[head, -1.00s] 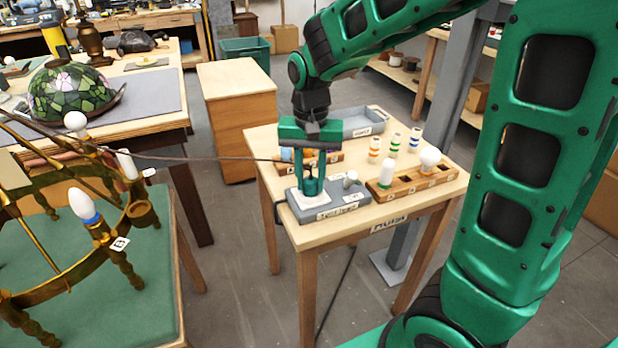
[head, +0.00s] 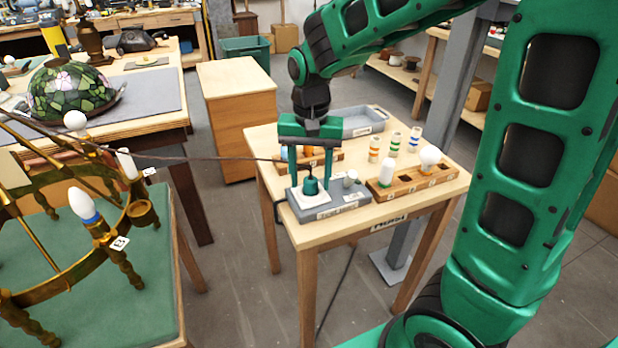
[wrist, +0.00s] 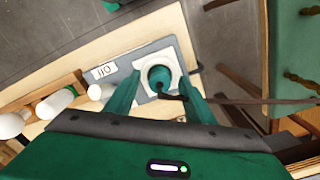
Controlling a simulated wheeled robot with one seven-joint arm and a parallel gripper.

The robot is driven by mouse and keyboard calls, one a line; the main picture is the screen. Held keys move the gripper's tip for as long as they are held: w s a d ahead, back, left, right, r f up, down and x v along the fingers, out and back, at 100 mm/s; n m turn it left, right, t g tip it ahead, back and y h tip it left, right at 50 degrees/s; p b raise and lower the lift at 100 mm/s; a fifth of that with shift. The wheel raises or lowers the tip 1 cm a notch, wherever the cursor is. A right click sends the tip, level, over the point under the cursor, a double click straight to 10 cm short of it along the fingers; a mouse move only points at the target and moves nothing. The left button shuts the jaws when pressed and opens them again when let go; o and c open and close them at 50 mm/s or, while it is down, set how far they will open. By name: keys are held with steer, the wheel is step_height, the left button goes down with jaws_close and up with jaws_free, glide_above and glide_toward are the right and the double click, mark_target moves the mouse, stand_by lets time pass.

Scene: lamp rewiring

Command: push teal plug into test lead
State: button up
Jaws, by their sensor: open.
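The teal plug (head: 311,187) stands upright at the white square plate (head: 303,201) on the grey test box (head: 345,207). In the wrist view the plug (wrist: 158,78) sits in the middle of the white plate, with a dark cord running off from it to the right. I cannot tell how deep the plug sits, and its lower end is hidden. My gripper (head: 310,184) points down over the box, open. Its two fingers stand on either side of the plug, apart from it; this also shows in the wrist view (wrist: 160,92).
A wooden rack (head: 413,184) with white bulbs stands right of the box, and several banded cylinders behind it. A grey tray (head: 362,122) lies at the back of the small table. The brass chandelier (head: 60,270) stands at left, with a dark cord stretching towards the box.

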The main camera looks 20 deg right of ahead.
step_height(320, 180, up, 10)
stand_by(0.4)
steer(key=s+d+f, duration=0.4)
steer(key=s+d, duration=0.4)
steer(key=s, duration=0.3)
steer(key=s+d+f, duration=0.4)
steer(key=s+d, duration=0.5)
steer(key=s, duration=0.3)
steer(key=shift+d, duration=0.3)
steer(key=shift+w+f, duration=0.2)
steer(key=shift+w, duration=0.35)
